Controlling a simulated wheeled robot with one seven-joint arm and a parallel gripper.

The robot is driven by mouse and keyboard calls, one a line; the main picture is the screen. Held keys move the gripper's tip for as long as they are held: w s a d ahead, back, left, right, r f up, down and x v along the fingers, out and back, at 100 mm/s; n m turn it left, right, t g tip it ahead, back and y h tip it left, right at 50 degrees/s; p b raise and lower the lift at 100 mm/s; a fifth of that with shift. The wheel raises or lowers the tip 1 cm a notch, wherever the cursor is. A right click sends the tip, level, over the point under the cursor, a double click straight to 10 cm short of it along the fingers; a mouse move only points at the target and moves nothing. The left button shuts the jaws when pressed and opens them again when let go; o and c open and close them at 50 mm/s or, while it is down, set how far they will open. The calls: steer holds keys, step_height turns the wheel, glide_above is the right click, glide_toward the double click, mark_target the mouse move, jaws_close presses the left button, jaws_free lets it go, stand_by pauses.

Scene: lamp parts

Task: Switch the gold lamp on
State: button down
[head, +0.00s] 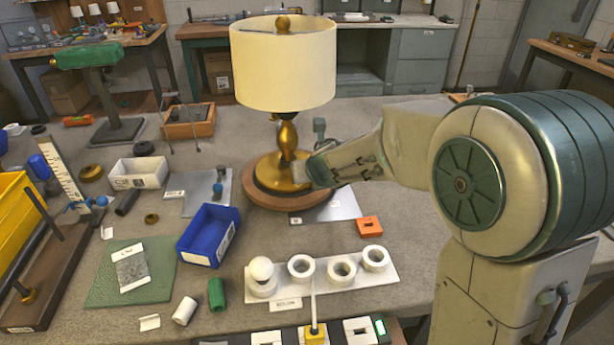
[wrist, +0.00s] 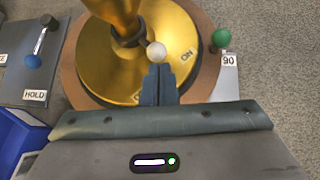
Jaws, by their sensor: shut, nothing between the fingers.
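The gold lamp (head: 287,140) has a cream shade and stands on a round wooden disc (head: 262,198). In the wrist view its gold base (wrist: 100,50) fills the top middle. A lever with a pale round knob (wrist: 156,52) lies over the base. An "ON" label (wrist: 187,54) is right of the knob; another label at lower left is mostly hidden by the fingers. My gripper (wrist: 158,72) is shut and empty, its tips just below the knob; I cannot tell whether they touch. In the head view my gripper (head: 303,172) is at the right side of the base.
A green-knobbed lever (wrist: 221,38) by a "90" plate is right of the disc. A blue-knobbed lever (wrist: 33,61) with a "HOLD" label is on the left. A blue bin (head: 208,236), an orange block (head: 369,226) and a white ring holder (head: 322,278) stand in front.

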steer(key=shift+w+d+f+n+y, duration=0.1)
steer(key=shift+w+n+y, duration=0.05)
steer(key=shift+n+y, duration=0.15)
steer(key=shift+w+d+n+g+y+b, duration=0.3)
steer(key=shift+n+b, duration=0.1)
steer(key=shift+b, duration=0.15)
steer(key=shift+s+a, duration=0.1)
steer(key=shift+a, duration=0.1)
steer(key=shift+a+p, duration=0.35)
steer(key=shift+a, duration=0.35)
steer(key=shift+s, duration=0.1)
